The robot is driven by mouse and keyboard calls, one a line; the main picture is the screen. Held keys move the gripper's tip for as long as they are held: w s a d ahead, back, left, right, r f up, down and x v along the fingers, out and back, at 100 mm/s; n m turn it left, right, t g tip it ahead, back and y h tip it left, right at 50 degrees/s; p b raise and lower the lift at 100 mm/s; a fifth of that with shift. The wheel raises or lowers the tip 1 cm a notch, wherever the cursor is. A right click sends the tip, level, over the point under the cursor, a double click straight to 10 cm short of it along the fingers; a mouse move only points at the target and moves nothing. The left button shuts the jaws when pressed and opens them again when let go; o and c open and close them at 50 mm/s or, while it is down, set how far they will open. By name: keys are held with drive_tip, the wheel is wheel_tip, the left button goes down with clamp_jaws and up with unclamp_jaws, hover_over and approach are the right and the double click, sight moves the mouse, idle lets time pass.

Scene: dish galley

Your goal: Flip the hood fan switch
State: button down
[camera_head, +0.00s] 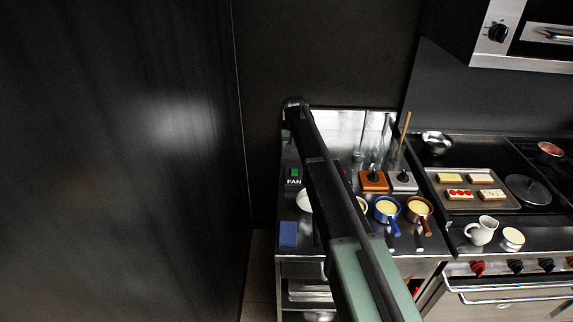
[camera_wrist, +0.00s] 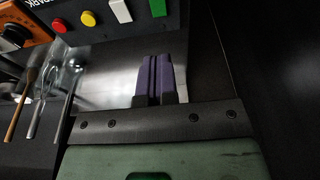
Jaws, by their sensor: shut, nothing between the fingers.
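The fan switch (camera_head: 294,173) is a small green rocker above a white "FAN" label, on a dark panel at the left end of the counter in the head view. My arm passes just to its right and hides part of the counter. In the wrist view my gripper (camera_wrist: 154,60) shows two purple fingers pressed together, with nothing between them. A green block (camera_wrist: 158,7) shows at the top edge, beyond and apart from the fingertips. I cannot tell for certain that it is the same switch. My fingertips are not clearly visible in the head view.
Beside the green block are a white block (camera_wrist: 121,10), a yellow button (camera_wrist: 88,18) and a red button (camera_wrist: 60,26). An orange box with a knob (camera_head: 373,181), a blue pot (camera_head: 387,208) and hanging utensils (camera_wrist: 45,90) stand near. A dark wall is at left.

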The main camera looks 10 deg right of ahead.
drive_tip(key=b, duration=1.1)
hover_over(294, 173)
drive_tip(key=x, duration=0.3)
drive_tip(key=s+x, duration=0.1)
drive_tip(key=x, duration=0.3)
drive_tip(key=s+x, duration=0.1)
drive_tip(key=x, duration=0.3)
drive_tip(key=shift+s+a+f, duration=0.1)
drive_tip(key=shift+s+f, duration=0.1)
drive_tip(key=f+b, duration=0.2)
drive_tip(key=b, duration=0.1)
drive_tip(key=shift+s+a+f, duration=0.1)
drive_tip(key=shift+s+f, duration=0.2)
drive_tip(key=shift+s, duration=0.1)
drive_tip(key=shift+r, duration=0.1)
